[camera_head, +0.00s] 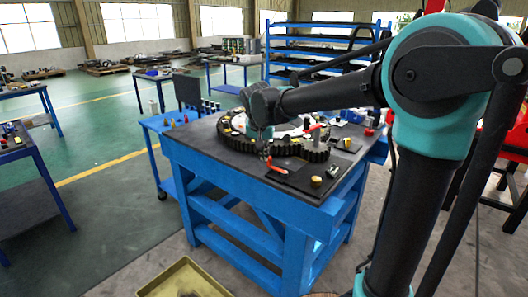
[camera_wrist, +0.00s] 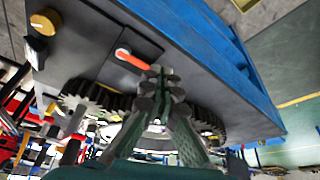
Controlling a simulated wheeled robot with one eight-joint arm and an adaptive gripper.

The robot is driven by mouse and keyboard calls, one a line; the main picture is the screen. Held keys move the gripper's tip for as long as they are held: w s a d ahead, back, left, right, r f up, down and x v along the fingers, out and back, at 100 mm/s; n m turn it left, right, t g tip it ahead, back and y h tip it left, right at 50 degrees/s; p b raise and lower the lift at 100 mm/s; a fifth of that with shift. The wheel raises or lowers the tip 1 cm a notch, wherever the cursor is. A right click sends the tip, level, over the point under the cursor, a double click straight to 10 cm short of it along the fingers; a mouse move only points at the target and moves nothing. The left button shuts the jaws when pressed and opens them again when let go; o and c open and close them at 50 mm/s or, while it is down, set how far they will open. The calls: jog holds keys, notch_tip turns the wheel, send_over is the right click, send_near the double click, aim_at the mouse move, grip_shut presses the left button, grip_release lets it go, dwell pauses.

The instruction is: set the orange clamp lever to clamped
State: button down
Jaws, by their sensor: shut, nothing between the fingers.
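The orange clamp lever (camera_head: 277,168) lies on a dark plate near the front edge of the blue workbench, beside the toothed gear ring. In the wrist view, the lever (camera_wrist: 133,61) has a pale round pivot at one end and its orange arm points toward my fingertips. My gripper (camera_head: 267,152) is over the bench just behind the lever. In the wrist view, my gripper (camera_wrist: 160,76) has its fingertips together with nothing between them, close to the lever's free end. I cannot tell whether they touch it.
The toothed gear ring (camera_head: 315,152) stands close beside the lever and gripper. A yellow knob (camera_head: 316,181) sits on the plate to the right, and another red-orange handle (camera_head: 313,127) is farther back. The bench's front left corner (camera_head: 195,140) is clear.

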aim_at(271, 157)
jog(key=w+f, duration=0.1)
jog(key=f, duration=0.1)
jog(key=w+f, duration=0.2)
jog(key=w+d+f, duration=0.1)
jog(key=w+f, duration=0.1)
jog(key=shift+w+d, duration=0.1)
jog(key=shift+w, duration=0.5)
jog(key=shift+w+m, duration=0.4)
jog(key=shift+m, duration=0.3)
jog(key=shift+w+d+m+h, duration=0.1)
jog(key=shift+w+m+h, duration=0.15)
jog(key=shift+m+h, duration=0.15)
jog(key=w+m, duration=0.1)
jog(key=d+m+g+h, duration=0.1)
jog(key=m, duration=0.1)
jog(key=shift+w, duration=0.4)
jog(key=m, duration=0.1)
jog(key=w+d+m, duration=0.1)
jog(key=m, duration=0.1)
jog(key=d+m+g+h, duration=0.1)
jog(key=m, duration=0.1)
jog(key=shift+w, duration=0.4)
jog(key=shift+w+d, duration=0.1)
jog(key=shift+d, duration=0.3)
